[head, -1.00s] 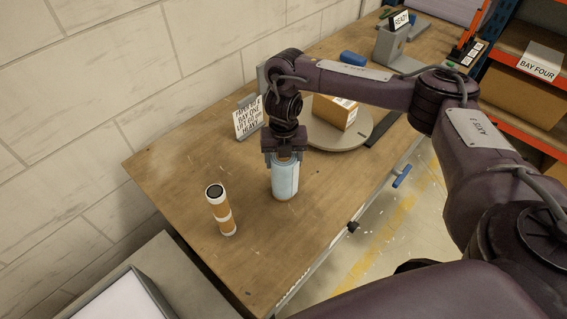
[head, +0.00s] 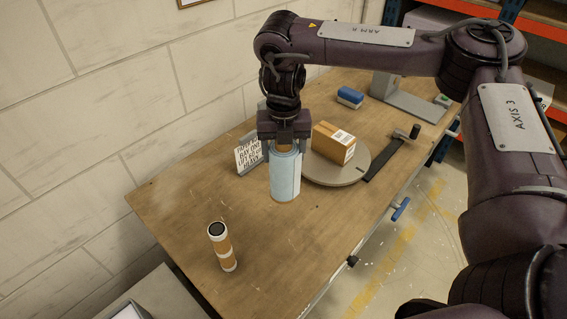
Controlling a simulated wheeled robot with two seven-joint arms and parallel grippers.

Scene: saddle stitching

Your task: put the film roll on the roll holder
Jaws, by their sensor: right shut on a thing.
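The film roll is a pale blue cylinder (head: 285,180) with a brown core at its top. My right gripper (head: 285,144) is shut on its top end from above and holds it upright over the table, just left of the turntable. A dark flat bar (head: 388,160) with a short upright black post (head: 414,132) lies right of the turntable; it looks like the roll holder, and its post is empty. My left gripper is not in view.
A brown carton (head: 334,143) sits on the round grey turntable (head: 340,180). A sign (head: 247,154) stands behind the roll. A blue object (head: 350,97) and a grey stand (head: 400,98) are farther back.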

